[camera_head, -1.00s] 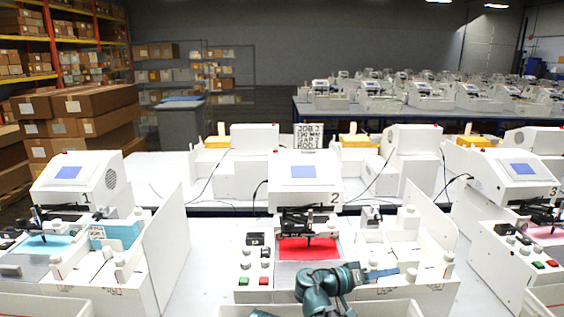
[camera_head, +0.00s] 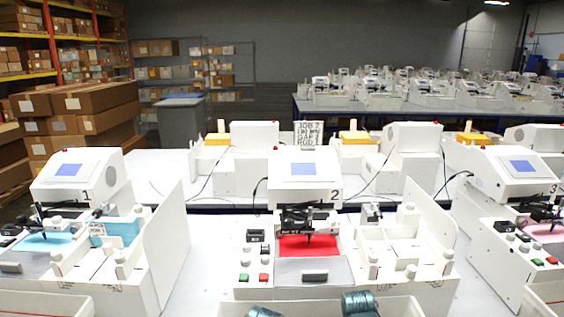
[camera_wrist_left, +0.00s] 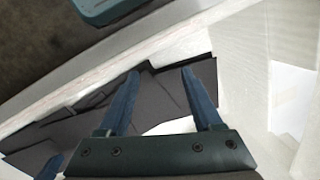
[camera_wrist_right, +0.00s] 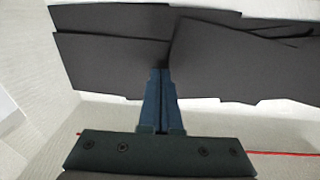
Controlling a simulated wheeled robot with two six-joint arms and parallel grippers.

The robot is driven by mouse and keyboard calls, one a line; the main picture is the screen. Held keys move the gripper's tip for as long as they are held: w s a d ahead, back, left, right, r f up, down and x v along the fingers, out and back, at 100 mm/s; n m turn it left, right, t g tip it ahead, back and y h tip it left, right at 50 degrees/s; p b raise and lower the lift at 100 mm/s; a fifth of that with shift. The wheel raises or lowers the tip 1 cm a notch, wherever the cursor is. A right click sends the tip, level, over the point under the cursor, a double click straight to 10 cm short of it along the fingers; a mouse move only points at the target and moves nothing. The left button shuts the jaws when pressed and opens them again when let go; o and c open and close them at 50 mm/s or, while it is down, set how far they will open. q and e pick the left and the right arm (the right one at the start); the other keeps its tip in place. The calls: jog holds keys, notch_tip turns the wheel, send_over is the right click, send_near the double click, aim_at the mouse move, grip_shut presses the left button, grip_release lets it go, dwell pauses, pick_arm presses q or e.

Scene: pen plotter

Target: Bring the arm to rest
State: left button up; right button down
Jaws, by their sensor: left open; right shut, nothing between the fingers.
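Pen plotter 2 (camera_head: 305,167) stands in the middle of the head view, with a red sheet (camera_head: 304,246) under its pen carriage (camera_head: 308,219). Two teal pieces of my arms (camera_head: 263,312) show at the bottom edge; both grippers are outside that view. In the left wrist view my left gripper (camera_wrist_left: 160,73) is open and empty, over dark flat pieces (camera_wrist_left: 95,115) inside a pale-walled tray. In the right wrist view my right gripper (camera_wrist_right: 161,73) is shut with nothing in it, its tips before dark grey sheets (camera_wrist_right: 240,62) in a pale tray.
Plotter 1 (camera_head: 75,175) stands at left and plotter 3 (camera_head: 520,172) at right. A white holder (camera_head: 405,245) adjoins plotter 2. A pale tray rim (camera_head: 400,306) runs along the front. A teal part (camera_wrist_left: 108,8) shows atop the left wrist view.

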pick_arm(q)
notch_tip(320, 180, up, 3)
jog(key=p, duration=0.3)
jog(key=shift+r, duration=0.2)
pick_arm(e)
jog(key=s+a+r+n, duration=0.1)
jog(key=s+a, duration=0.1)
jog(key=a, duration=0.2)
jog(key=s+a+r+n, duration=0.1)
jog(key=s+a, duration=0.1)
jog(key=a, duration=0.2)
jog(key=s+a+r+n+g, duration=0.1)
jog(key=s+a, duration=0.1)
jog(key=a, duration=0.1)
jog(key=shift+a+r+n, duration=0.2)
jog(key=shift+a+n, duration=0.2)
jog(key=shift+s+a, duration=0.2)
jog(key=shift+a, duration=0.1)
